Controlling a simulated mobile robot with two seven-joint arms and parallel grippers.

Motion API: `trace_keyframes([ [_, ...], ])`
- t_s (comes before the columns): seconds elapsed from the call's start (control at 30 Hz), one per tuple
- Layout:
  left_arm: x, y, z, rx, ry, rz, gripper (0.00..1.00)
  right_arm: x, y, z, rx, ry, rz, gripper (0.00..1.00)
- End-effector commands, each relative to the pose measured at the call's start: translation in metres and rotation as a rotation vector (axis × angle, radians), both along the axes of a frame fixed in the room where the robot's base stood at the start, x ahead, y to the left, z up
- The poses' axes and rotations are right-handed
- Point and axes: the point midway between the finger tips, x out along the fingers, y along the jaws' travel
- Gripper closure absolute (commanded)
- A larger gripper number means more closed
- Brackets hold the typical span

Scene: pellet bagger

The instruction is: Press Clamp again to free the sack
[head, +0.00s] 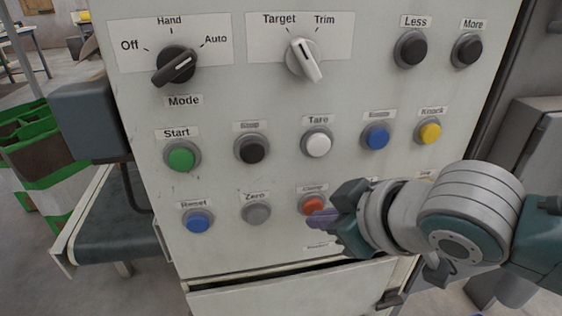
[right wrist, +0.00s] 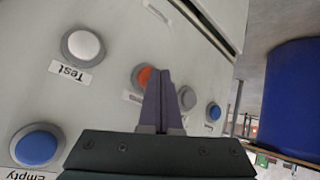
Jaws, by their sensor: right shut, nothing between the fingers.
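The orange-red Clamp button (head: 312,203) is in the lower row of the light grey control panel (head: 230,110). My right gripper (head: 318,222) is shut and empty, its purple fingertips at the button's lower right edge in the head view. In the right wrist view, the closed fingers (right wrist: 160,82) overlap the right side of the same orange button (right wrist: 143,76). I cannot tell whether the tips touch it or whether it is pressed in. My left gripper and the sack are not in view.
Close neighbours are the grey Zero button (head: 257,213), the white Tare button (head: 317,142) and the blue Reset button (head: 198,221). The Mode knob (head: 176,65) is above left. A drawer-like front (head: 290,297) lies below. A dark conveyor belt (head: 115,232) is at left.

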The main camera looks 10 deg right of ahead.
Motion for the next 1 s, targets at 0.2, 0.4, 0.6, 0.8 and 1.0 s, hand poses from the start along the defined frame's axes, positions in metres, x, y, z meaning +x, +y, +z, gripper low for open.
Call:
trace_keyframes([
  [0.2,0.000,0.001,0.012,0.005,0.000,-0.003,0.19,-0.011,0.000,0.002,0.002,0.001,-0.001,1.00],
  [0.4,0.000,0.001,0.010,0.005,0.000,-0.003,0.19,-0.011,0.000,0.001,0.002,0.000,0.000,1.00],
  [0.6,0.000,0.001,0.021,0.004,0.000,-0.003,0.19,-0.022,-0.001,0.003,0.001,0.004,-0.001,1.00],
  [0.8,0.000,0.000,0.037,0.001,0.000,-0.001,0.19,-0.045,-0.001,0.004,0.002,0.005,0.000,1.00],
  [1.0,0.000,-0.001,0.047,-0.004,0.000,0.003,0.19,-0.065,-0.002,0.003,0.002,0.003,0.000,1.00],
])
